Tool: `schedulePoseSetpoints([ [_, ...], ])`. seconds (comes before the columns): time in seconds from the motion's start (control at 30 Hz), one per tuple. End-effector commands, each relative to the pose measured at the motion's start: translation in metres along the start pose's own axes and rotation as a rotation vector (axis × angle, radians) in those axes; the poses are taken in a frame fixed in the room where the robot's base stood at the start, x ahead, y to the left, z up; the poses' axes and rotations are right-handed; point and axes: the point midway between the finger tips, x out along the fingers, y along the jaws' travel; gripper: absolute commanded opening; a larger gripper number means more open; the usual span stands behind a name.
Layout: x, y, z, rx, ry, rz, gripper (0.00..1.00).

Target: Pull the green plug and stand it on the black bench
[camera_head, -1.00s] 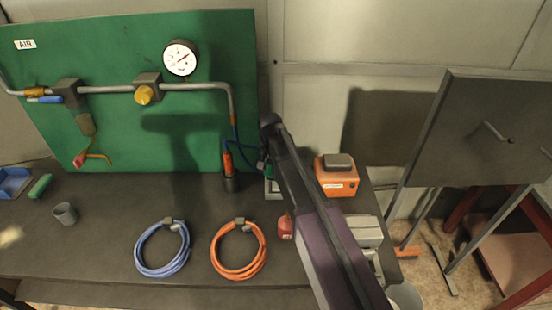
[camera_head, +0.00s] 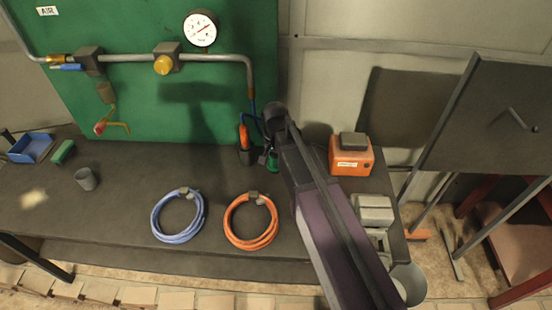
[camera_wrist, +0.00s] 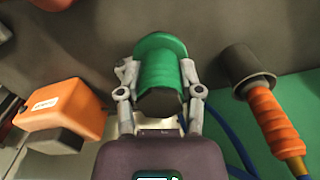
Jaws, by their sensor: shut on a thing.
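The green plug (camera_wrist: 163,64) is a short cylinder with a wide round flange at its far end. In the wrist view my gripper (camera_wrist: 158,72) is shut on its sides, and the flange points away from me. In the head view a small green part of the plug (camera_head: 272,163) shows beside the end of my arm, over the rear of the black bench (camera_head: 110,210). My arm hides most of the gripper there. I cannot tell whether the plug touches the bench.
An orange-handled tool (camera_head: 243,136) in a black base stands close left of the plug, with a blue hose by it. An orange box (camera_head: 351,158) is to the right. Blue (camera_head: 178,217) and orange (camera_head: 251,222) hose coils lie in front. Bare bench lies around the coils.

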Motion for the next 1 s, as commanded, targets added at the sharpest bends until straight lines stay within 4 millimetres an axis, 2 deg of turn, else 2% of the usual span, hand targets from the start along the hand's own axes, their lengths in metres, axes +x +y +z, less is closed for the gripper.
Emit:
schedulePoseSetpoints([
  [0.47,-0.002,0.0,0.0,0.0,0.0,0.0,0.0],
  [1.0,-0.021,0.001,-0.001,0.001,0.0,0.0,0.0],
])
